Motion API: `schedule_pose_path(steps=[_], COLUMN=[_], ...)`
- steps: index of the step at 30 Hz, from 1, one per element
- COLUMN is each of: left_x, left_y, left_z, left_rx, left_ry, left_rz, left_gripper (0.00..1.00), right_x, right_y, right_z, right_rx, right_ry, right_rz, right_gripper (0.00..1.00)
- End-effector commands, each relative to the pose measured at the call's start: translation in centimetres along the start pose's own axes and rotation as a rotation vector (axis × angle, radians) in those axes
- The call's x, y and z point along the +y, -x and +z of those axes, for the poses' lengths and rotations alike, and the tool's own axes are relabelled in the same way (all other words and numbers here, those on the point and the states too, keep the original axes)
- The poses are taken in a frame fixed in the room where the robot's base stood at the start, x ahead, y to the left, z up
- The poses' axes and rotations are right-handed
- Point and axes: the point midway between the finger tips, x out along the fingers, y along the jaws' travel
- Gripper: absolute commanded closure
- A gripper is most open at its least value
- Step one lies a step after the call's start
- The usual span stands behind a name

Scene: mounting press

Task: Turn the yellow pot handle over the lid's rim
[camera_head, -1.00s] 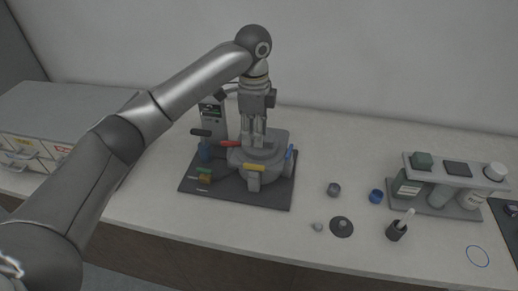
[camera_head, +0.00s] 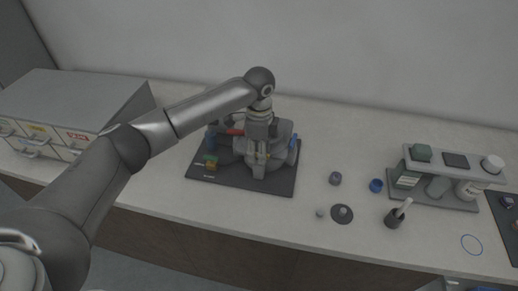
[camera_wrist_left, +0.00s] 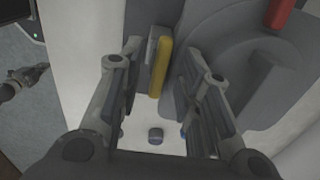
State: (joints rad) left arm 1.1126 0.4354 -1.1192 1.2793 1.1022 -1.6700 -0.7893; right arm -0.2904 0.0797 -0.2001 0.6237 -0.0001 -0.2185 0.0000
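The yellow pot handle (camera_wrist_left: 161,68) is a short bar beside a grey block at the pot's edge. In the left wrist view it lies between the two fingers of my left gripper (camera_wrist_left: 160,72), which is open with gaps at both sides. In the head view my left gripper (camera_head: 259,170) points down at the front of the grey pot (camera_head: 281,132) and hides most of the yellow handle. The pot and lid also show in the wrist view (camera_wrist_left: 245,75). A dark gripper, apparently my right one (camera_wrist_left: 22,82), shows small at the left edge of the wrist view.
A red handle (camera_wrist_left: 279,12) and a blue handle (camera_head: 293,142) sit around the pot. The press stands on a dark base plate (camera_head: 230,180).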

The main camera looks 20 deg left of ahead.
Motion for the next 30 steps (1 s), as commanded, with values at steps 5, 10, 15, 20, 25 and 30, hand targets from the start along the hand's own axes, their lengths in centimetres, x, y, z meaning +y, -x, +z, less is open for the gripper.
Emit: schedule_pose_path(steps=[5, 10, 15, 20, 25, 30], left_x=[0.0, 0.0, 0.0, 0.0, 0.1, 0.0], left_y=[0.0, 0.0, 0.1, 0.1, 0.2, 0.3], left_z=[0.0, 0.0, 0.0, -0.1, -0.1, -0.1], left_rx=[0.000, 0.001, 0.001, 0.001, 0.002, 0.003], left_ry=[0.000, 0.000, -0.002, -0.028, -0.105, -0.233], left_rz=[0.000, 0.001, 0.001, 0.001, 0.003, 0.002], left_gripper=[0.85, 1.00, 1.00, 1.00, 1.00, 1.00], right_x=[-0.3, -0.3, -0.2, -0.2, -0.1, -0.1], right_y=[0.1, 0.1, 0.1, 0.4, 1.2, 2.3], right_z=[1.7, 1.9, 1.4, 0.9, 0.7, 0.6], right_rx=[-0.025, -0.028, -0.020, -0.013, -0.012, -0.012], right_ry=[0.000, 0.000, 0.000, 0.000, 0.000, 0.000], right_rz=[-0.004, -0.004, -0.003, -0.002, -0.002, -0.002], right_gripper=[1.00, 1.00, 1.00, 1.00, 1.00, 1.00])
